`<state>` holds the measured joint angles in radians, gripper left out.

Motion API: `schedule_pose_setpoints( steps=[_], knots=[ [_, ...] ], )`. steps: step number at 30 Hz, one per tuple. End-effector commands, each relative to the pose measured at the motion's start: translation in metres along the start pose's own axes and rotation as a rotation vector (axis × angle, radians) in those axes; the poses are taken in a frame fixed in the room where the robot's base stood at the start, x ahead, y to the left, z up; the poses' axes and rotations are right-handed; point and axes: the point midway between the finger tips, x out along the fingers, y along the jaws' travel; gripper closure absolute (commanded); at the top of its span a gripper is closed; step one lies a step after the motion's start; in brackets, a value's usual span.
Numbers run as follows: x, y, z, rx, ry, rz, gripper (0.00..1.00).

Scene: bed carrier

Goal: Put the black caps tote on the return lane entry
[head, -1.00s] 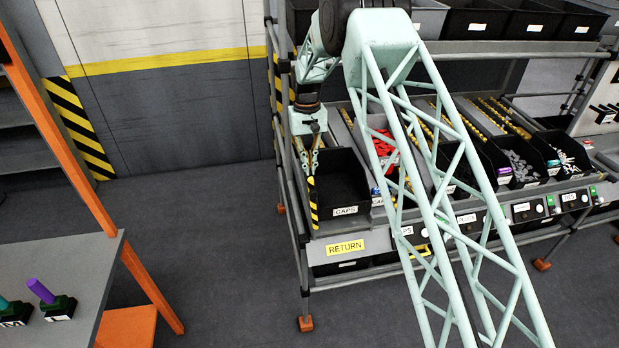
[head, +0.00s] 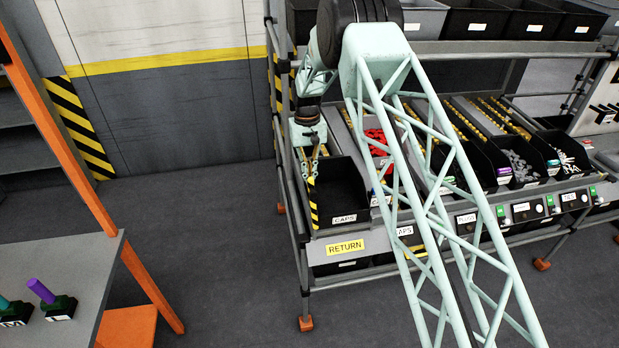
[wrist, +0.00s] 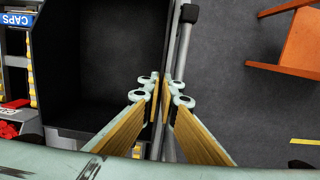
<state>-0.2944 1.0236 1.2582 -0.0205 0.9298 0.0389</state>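The black caps tote (head: 345,190) is an open, empty-looking box with a white CAPS label on its front. It is at the left end of the rack, above the yellow RETURN label (head: 345,247) marking the return lane entry. My gripper (head: 313,172) is at the tote's left wall. In the wrist view, the tote (wrist: 95,60) fills the left half, and my gripper (wrist: 160,92) has its fingers closed together on the side wall, one inside and one outside. The tote's underside is hidden, so I cannot tell whether it touches the lane.
A bin with red parts (head: 377,140) stands close to the tote's right. Rack posts (head: 292,215) run along its left. An upper shelf with dark totes (head: 480,18) is above. An orange-framed table (head: 75,270) stands left, with open floor between.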

Motion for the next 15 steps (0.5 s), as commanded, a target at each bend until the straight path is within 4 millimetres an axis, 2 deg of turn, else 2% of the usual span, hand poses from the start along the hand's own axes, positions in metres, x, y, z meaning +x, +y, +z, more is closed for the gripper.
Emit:
schedule_pose_setpoints(
  steps=[4,9,15],
  knots=[
    [0.0029,0.0,-0.0003,0.0,0.0,0.0,1.0],
    [0.0027,0.0,-0.0001,0.0,0.0,0.0,0.83],
    [0.0027,-0.0001,-0.0001,0.0,0.0,0.0,0.83]
  ],
)
